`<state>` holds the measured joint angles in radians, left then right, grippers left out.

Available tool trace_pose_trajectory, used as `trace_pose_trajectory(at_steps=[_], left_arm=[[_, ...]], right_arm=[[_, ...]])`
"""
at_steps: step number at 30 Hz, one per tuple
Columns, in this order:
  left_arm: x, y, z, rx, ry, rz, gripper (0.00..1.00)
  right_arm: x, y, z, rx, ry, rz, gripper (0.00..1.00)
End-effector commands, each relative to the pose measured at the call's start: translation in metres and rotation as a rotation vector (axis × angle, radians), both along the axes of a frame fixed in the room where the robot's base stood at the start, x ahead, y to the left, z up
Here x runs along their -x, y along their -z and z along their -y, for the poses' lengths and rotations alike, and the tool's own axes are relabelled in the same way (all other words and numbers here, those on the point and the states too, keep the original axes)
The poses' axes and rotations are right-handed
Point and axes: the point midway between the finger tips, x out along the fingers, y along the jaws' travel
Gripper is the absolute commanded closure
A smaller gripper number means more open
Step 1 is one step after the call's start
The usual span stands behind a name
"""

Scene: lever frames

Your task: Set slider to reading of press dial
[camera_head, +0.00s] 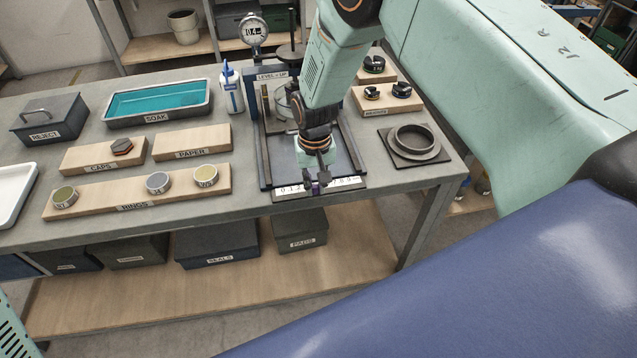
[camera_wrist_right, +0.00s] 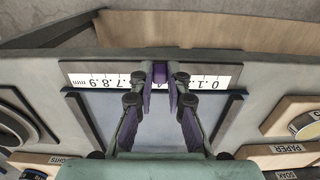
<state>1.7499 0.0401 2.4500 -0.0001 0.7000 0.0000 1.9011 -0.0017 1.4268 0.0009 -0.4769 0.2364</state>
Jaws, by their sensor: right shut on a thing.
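The press dial (camera_head: 253,29) is a round white gauge at the back left of the press (camera_head: 262,130); its face shows what looks like 0 and 4, with a dark needle too small to read. The white mm scale (camera_head: 287,189) runs along the press's front edge. In the right wrist view the scale (camera_wrist_right: 105,80) shows 0 to 2 right of my fingers and 7 to 9 left of them. My right gripper (camera_head: 320,180) is shut on the slider (camera_wrist_right: 160,71) around mid-scale. My fingers hide the middle numbers and most of the slider. My left gripper is not in view.
Left of the press stand a white bottle (camera_head: 232,88), a SOAK tray (camera_head: 117,118), a REJECT box (camera_head: 73,132) and wooden racks with rings (camera_head: 158,183) and a cap (camera_head: 122,146). A dark round fixture (camera_head: 413,140) stands right of the press.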

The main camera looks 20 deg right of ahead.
Motion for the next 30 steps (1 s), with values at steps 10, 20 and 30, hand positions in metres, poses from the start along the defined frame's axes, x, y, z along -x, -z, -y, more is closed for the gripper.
trace_pose_trajectory(at_steps=[10, 20, 30], left_arm=[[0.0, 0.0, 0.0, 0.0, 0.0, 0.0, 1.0], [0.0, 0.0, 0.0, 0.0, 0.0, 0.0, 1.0], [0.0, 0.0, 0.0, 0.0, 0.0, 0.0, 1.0]], right_arm=[[-0.002, 0.0, 0.0, 0.0, 0.0, 0.006, 0.62], [-0.001, -0.004, 0.0, 0.0, 0.0, 0.004, 0.62], [-0.002, -0.065, 0.0, 0.0, 0.0, 0.008, 0.62]])
